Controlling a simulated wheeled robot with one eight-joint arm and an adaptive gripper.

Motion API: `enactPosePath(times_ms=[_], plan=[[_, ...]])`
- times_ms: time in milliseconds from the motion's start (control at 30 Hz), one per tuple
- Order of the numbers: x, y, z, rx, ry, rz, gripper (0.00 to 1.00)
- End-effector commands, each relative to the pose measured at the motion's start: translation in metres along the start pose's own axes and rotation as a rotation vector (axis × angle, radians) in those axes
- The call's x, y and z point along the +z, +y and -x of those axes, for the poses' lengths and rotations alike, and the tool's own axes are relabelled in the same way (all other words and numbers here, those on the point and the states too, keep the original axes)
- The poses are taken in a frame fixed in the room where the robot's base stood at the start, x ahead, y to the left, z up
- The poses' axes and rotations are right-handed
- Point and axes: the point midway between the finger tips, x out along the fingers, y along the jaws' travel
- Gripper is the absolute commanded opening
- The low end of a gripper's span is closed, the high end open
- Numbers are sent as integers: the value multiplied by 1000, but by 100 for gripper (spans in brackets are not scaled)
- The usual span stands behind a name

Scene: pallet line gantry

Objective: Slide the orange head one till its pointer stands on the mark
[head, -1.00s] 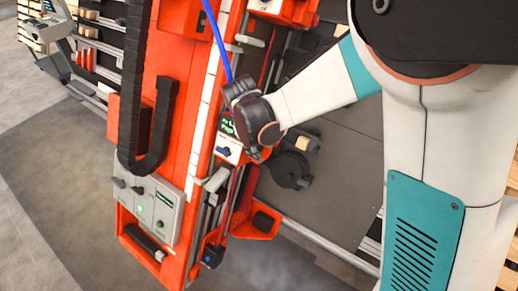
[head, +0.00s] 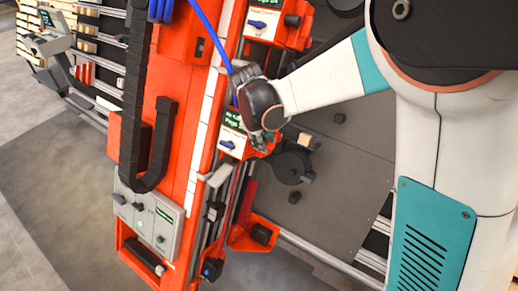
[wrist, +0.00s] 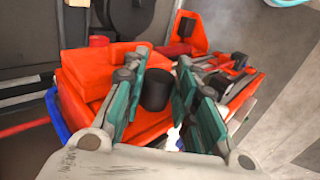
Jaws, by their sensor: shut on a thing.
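The orange head (head: 229,144) in my grasp sits on the long orange beam, with a small lit screen and a blue lever on its face. My gripper (wrist: 162,62) has its teal fingers on both sides of a black round knob (wrist: 156,92) on this head, and is shut on it. In the head view my dark hand hides the knob and part of the head. A white scale strip (head: 200,128) runs along the beam beside the head. The pointer and the mark cannot be made out.
A second orange head (head: 264,24) sits farther up the beam, with a gap between. A grey control box (head: 150,218) with a green light is on the near end. A black cable chain (head: 133,110) hangs at left. A black round part (head: 290,167) lies right of the head.

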Motion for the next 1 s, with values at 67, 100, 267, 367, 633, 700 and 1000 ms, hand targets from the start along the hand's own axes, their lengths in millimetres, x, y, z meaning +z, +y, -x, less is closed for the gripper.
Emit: enactPosePath(times_ms=[67, 100, 267, 367, 633, 700, 1000], plan=[[0, 2, 2, 0, 1, -1, 0], [0, 2, 2, 0, 1, -1, 0], [0, 2, 1, -1, 1, 0, 0], [0, 1, 1, -1, 1, 0, 33], [0, 1, 1, -2, 0, 0, 36], [0, 1, 1, -2, 0, 0, 36], [0, 1, 37, -2, 0, 1, 36]])
